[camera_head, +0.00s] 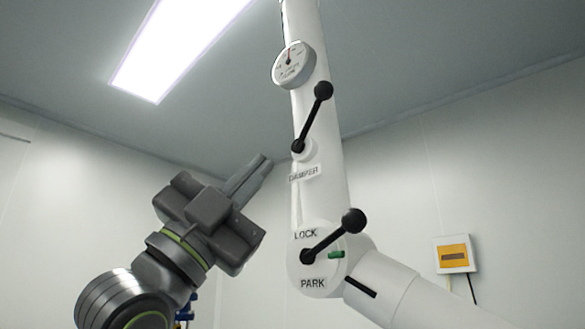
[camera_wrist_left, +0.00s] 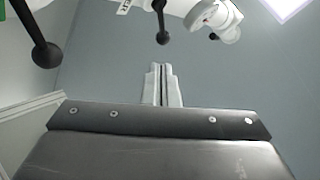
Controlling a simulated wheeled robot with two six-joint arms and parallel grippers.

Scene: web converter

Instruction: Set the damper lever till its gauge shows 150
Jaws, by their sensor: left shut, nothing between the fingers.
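The damper lever (camera_head: 311,116) is a black rod with a ball knob on a white column. It tilts up and right from its pivot above the DAMPER label (camera_head: 304,173). Its gauge (camera_head: 293,65) is a round white dial above; the needle points about upward, and its figures are too small to read. My left gripper (camera_head: 265,160) is shut and empty, left of the column near the lever's pivot height, apparently apart from the lever. In the left wrist view, the shut fingers (camera_wrist_left: 163,85) lie below the damper lever's knob (camera_wrist_left: 162,38). My right gripper is not in view.
A second black lever (camera_head: 333,237) sits lower on the column, between LOCK and PARK labels, with a green marker (camera_head: 337,254) beside it. A white pipe (camera_head: 385,290) branches off lower right. A yellow-fronted wall box (camera_head: 454,254) hangs at right.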

